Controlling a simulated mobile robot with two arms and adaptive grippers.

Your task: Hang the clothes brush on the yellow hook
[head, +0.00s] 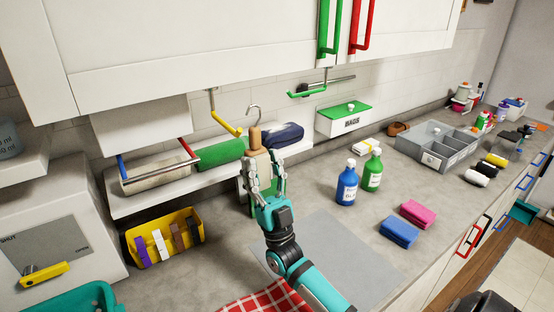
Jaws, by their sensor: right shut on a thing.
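The clothes brush (254,137) is upright, with a wooden handle and a metal hanging loop on top. My right gripper (262,180) is shut on its lower part, in front of the shelf, and its fingers hide part of it. The yellow hook (227,125) hangs from a metal rod under the white wall cabinet. In the picture the brush's loop is just right of the yellow hook and apart from it; the depth between them I cannot tell. My left gripper is not in view.
Rolled cloths, one green (221,152), lie on the shelf behind the brush. Blue (122,167), red (187,148) and green (305,92) hooks are nearby. A yellow bin (165,256), a blue bottle (347,187) and a green bottle (372,172) stand on the counter. A grey mat (340,250) is bare.

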